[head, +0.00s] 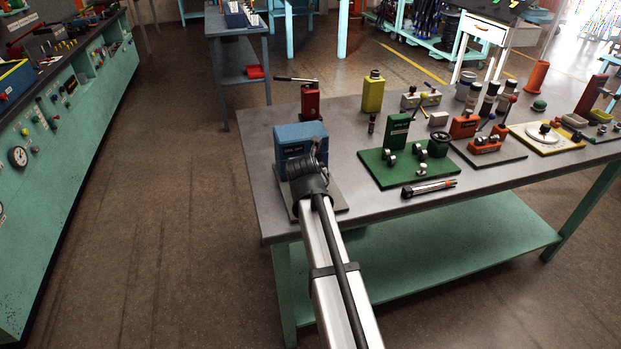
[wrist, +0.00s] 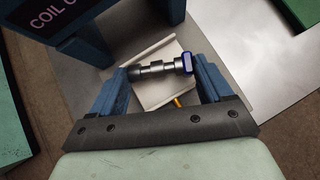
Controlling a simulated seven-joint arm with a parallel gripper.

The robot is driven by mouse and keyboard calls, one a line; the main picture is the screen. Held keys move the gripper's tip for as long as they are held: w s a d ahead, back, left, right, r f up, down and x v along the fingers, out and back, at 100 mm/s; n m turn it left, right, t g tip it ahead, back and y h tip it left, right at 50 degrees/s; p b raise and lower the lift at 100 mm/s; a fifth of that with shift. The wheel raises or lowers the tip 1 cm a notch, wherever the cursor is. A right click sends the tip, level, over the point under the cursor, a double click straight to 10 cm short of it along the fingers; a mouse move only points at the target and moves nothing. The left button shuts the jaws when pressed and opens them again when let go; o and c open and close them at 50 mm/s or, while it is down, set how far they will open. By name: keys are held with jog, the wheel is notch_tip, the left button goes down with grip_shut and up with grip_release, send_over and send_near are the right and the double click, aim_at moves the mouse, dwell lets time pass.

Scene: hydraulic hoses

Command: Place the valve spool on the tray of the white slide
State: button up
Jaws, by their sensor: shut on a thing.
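The valve spool (wrist: 156,69) is a stepped grey metal cylinder with a dark blue end on the right. My gripper (wrist: 161,72) is shut on it, with the spool lying crosswise between the two blue fingers. The white tray (wrist: 153,98) with raised edges lies behind and below the spool in the wrist view. I cannot tell whether the spool touches it. In the head view my gripper (head: 309,168) is in front of the blue box, and the spool and tray are hidden there.
The blue box (head: 292,135) stands right beside my gripper on a grey plate (head: 334,193). A green fixture (head: 400,165) with knobs is to the right, with a small bar-like part (head: 429,188) before it. Several other fixtures crowd the grey bench (head: 254,150).

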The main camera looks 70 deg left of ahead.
jog(key=shift+f, duration=0.6)
dwell(0.3)
jog(key=o, duration=1.2)
jog(key=shift+c, duration=0.2)
jog(key=shift+d, duration=0.1)
